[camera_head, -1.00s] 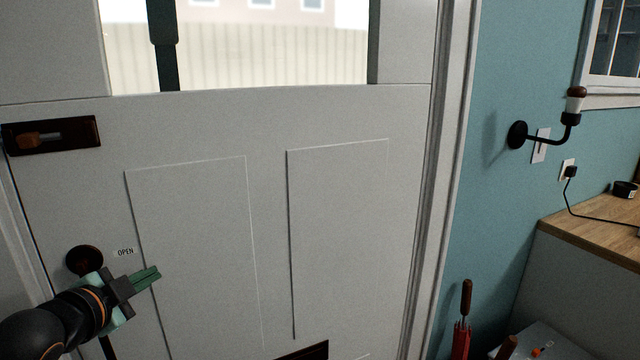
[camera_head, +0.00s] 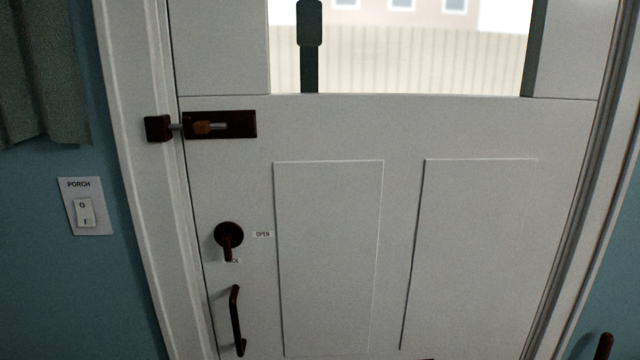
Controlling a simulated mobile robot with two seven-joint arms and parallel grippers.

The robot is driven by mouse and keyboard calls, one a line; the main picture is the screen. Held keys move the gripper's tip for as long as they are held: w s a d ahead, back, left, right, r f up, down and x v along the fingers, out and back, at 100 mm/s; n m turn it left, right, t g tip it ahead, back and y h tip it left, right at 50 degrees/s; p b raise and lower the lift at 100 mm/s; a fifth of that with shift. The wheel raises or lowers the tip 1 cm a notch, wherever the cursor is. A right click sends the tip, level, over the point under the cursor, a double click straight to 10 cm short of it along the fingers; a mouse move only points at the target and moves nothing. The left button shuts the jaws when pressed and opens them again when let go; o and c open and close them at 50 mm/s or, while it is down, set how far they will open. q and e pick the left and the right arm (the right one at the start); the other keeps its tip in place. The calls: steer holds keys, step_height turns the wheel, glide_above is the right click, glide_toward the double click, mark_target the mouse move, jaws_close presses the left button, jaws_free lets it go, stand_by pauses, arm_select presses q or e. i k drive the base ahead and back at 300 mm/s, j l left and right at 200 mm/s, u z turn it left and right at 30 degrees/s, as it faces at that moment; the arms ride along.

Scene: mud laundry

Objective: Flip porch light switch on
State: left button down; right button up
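The porch light switch (camera_head: 85,212) is a white rocker on a white plate labelled PORCH (camera_head: 79,185). It is mounted on the teal wall to the left of the door frame. The rocker carries an O mark at the top and an I mark at the bottom. I cannot tell clearly which half is pressed in. Neither of my grippers is in the head view, so their state and their distance from the switch are hidden.
A white door (camera_head: 330,130) with a window fills the middle. It carries a dark slide bolt (camera_head: 220,125), a round turn latch (camera_head: 229,236) and a pull handle (camera_head: 236,320). A grey-green curtain (camera_head: 40,75) hangs above the switch. The wall around the switch is clear.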

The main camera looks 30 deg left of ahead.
mark_target(84, 208)
steer(key=u, duration=2)
